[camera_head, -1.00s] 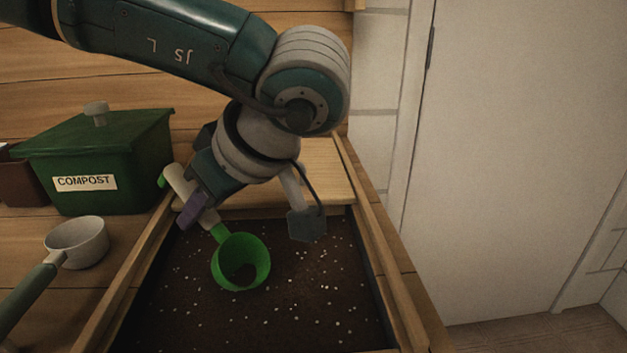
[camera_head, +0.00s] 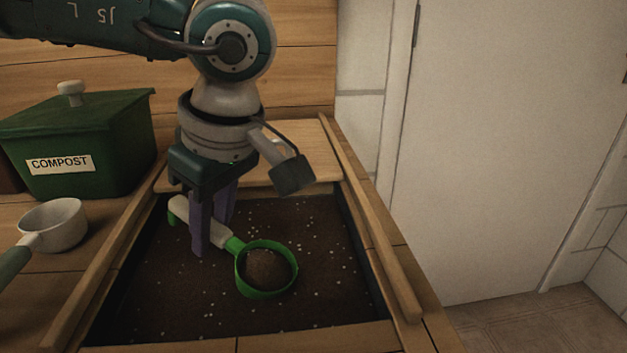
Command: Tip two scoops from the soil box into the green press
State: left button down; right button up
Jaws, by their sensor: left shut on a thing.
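The soil box (camera_head: 352,250) is a wooden-edged bin of dark soil (camera_head: 330,315) with white specks, in the middle of the head view. My left gripper (camera_head: 211,235) points down over the soil with its purple fingers shut on the pale handle of a green scoop (camera_head: 264,293). The scoop's cup is roughly upright, with brown soil inside. It is low over the bed; whether it touches the soil I cannot tell. The green press is not in view. My right gripper is not in view.
A green lidded box labelled COMPOST (camera_head: 118,150) stands at the left. A white cup-shaped scoop (camera_head: 62,232) with a grey-green handle lies on the bench before it. A wooden board (camera_head: 300,150) lies at the soil box's back. A white door (camera_head: 490,150) is to the right.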

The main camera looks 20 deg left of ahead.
pick_arm(q)
jog(key=shift+a+r+h+p, duration=0.25)
jog(key=shift+r+h+p, duration=0.25)
jog(key=shift+r, duration=0.65)
jog(key=r+p, duration=0.1)
jog(key=a+r+h+p, duration=0.1)
jog(key=r, duration=0.1)
jog(key=shift+w+a, duration=0.1)
jog(key=shift+a, duration=0.05)
jog(key=shift+w+a+r+h+p, duration=0.1)
jog(key=shift+a+r+h+p, duration=0.15)
jog(key=shift+r+p, duration=0.25)
jog(key=shift+s+a+r+h+p, duration=0.1)
jog(key=shift+a+r+h+p, duration=0.15)
jog(key=shift+r, duration=0.35)
jog(key=shift+w+a+r+h+p, duration=0.15)
jog(key=shift+r+h+p, duration=0.2)
jog(key=shift+r, duration=0.2)
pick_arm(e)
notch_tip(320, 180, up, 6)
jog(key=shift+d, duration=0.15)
pick_arm(q)
jog(key=c, duration=1.3)
grip_release()
grip_shut()
